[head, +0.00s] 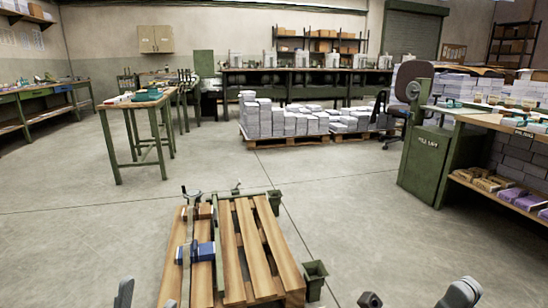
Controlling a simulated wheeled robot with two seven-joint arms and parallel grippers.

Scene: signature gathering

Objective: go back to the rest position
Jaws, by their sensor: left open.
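My left gripper (147,297) shows at the bottom edge of the head view. Only its grey fingertips are in the picture, apart, with nothing seen between them. Grey parts at the bottom edge right of the middle (460,292) belong to my right arm. They are mostly cut off, so I cannot tell how the right jaws stand. Both arms are low and close to me, in front of a wooden slatted platform (256,250). A blue block (203,252) with a metal bar sits on its left slats, apart from my left gripper.
A green-legged table (138,103) is left, stacked paper on a pallet (283,143) behind. A green bench (424,163) with stacks stands right, beside a chair (405,112). The floor between is clear.

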